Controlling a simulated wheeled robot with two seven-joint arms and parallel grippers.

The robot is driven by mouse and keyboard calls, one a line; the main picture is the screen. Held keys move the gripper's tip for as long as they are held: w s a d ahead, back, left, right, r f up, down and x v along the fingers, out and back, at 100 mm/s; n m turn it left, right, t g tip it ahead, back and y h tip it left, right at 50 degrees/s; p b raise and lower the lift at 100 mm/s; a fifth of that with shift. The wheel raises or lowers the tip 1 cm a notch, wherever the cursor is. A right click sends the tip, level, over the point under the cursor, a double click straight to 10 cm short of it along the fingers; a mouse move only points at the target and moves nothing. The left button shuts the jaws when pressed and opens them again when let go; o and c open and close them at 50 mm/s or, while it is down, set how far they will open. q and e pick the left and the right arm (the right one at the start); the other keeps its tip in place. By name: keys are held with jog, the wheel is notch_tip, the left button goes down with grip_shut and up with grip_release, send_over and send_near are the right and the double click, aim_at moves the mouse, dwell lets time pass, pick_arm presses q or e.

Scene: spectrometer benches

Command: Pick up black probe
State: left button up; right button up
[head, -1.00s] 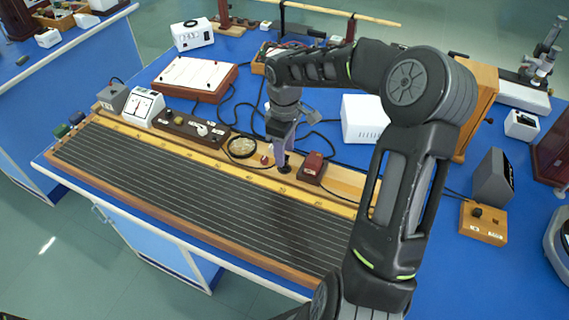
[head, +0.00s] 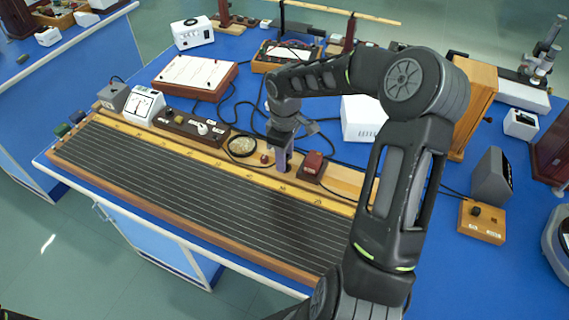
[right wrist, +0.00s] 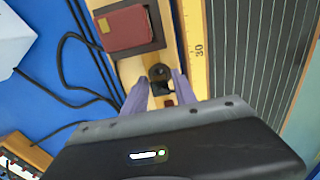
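The black probe (right wrist: 160,73) is a small dark round-topped piece on the wooden strip beside the ruler in the right wrist view. My right gripper (right wrist: 161,80) has its two purple fingers spread, one on each side of the probe, with a gap between them. Whether either finger touches it cannot be told. In the head view my right gripper (head: 282,170) points down at the wooden strip, between a small red knob and a dark red block, and hides most of the probe. My left gripper is not in view.
A dark red block (head: 313,163) stands close to the right of the gripper. A round dish (head: 242,147) lies to its left. The long wired board (head: 190,195) lies in front. Black cables (head: 318,133) and a white box (head: 362,118) are behind.

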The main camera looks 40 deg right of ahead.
grip_shut()
dwell(0.5)
notch_tip(320, 180, up, 10)
jog(key=shift+b, duration=0.65)
dwell(0.4)
